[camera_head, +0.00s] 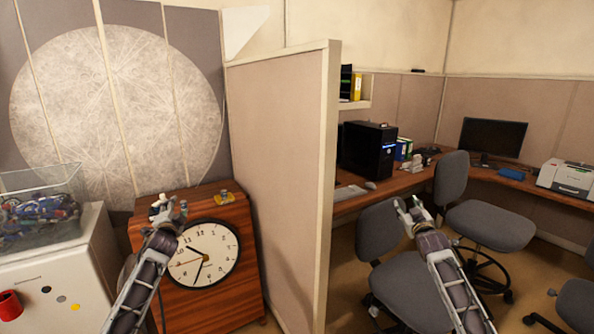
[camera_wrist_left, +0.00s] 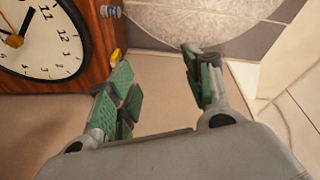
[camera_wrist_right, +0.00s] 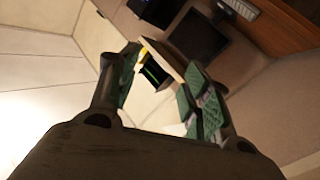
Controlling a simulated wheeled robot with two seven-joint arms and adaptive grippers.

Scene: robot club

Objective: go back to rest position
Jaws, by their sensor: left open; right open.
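My left gripper (camera_head: 169,209) is raised in front of the wooden clock cabinet (camera_head: 220,300) in the head view. Its green-padded fingers (camera_wrist_left: 160,90) stand apart with nothing between them in the left wrist view. My right gripper (camera_head: 410,208) is raised in front of the grey office chairs in the head view. Its fingers (camera_wrist_right: 158,95) are apart and hold nothing in the right wrist view. Both forearms reach up from the bottom edge of the head view.
A beige partition (camera_head: 280,180) stands between the two arms. At left are a white cabinet (camera_head: 60,285), a glass case (camera_head: 40,215) and a red mug (camera_head: 10,305). At right are office chairs (camera_head: 490,225) and a desk (camera_head: 400,182) with a computer tower (camera_head: 367,150), monitor (camera_head: 492,138) and printer (camera_head: 568,180).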

